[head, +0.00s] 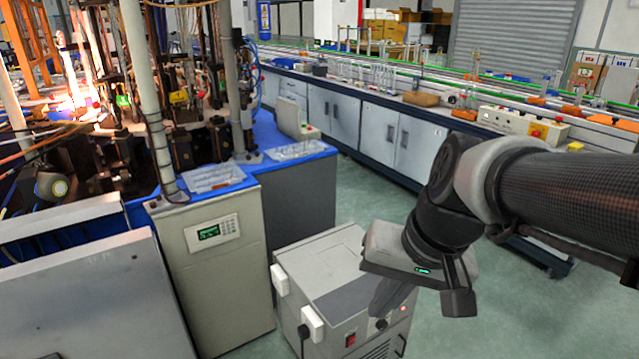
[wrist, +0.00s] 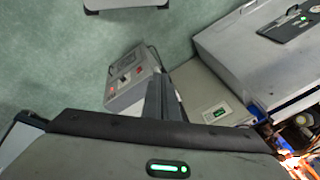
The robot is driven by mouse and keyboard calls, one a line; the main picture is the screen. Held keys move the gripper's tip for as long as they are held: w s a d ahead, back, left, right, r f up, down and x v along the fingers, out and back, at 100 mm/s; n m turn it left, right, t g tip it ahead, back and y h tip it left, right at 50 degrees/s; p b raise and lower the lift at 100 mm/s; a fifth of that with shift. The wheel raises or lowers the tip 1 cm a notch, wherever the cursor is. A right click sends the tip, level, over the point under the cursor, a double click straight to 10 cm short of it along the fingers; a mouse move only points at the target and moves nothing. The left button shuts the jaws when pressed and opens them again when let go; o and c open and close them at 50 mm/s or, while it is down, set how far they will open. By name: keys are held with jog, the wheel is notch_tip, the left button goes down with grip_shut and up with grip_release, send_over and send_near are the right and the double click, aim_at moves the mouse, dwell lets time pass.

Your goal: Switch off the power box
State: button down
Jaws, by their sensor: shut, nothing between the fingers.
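The power box (head: 315,265) is a low grey metal cabinet on the floor in the lower middle of the head view. Its front has a red switch (head: 350,340), a black knob (head: 381,324) and a small lit red light (head: 403,308). My gripper (head: 379,308) is shut and empty, pointing down in front of the box's upper front edge. It hides part of the front panel; I cannot tell whether it touches. In the wrist view, the grey box (wrist: 128,98) shows beyond and left of my gripper (wrist: 154,80).
A beige cabinet with a green display and keypad (head: 212,231) stands left of the box. White plugs (head: 312,323) stick out of the box's left side. A long white-cupboard bench (head: 380,135) runs behind. Green floor (head: 480,290) is free to the right.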

jog(key=w+d+f+m+t+y+p, duration=0.1)
jog(key=w+f+m+y+p, duration=0.1)
jog(key=w+f+m+y, duration=1.15)
jog(key=w+d+f+m+t+h, duration=0.1)
jog(key=d+f+m+t+h, duration=0.1)
jog(key=f, duration=0.9)
jog(key=w+d+f+m+t+h+p, duration=0.1)
jog(key=d+f+m+t+h, duration=0.1)
jog(key=d+f+m+h, duration=0.2)
jog(key=w+d+f+m+t+h, duration=0.1)
jog(key=d+f+m+t+h, duration=0.2)
jog(key=f+m, duration=0.5)
notch_tip(320, 180, down, 12)
jog(key=shift+w+d+f, duration=0.2)
jog(key=shift+d, duration=0.5)
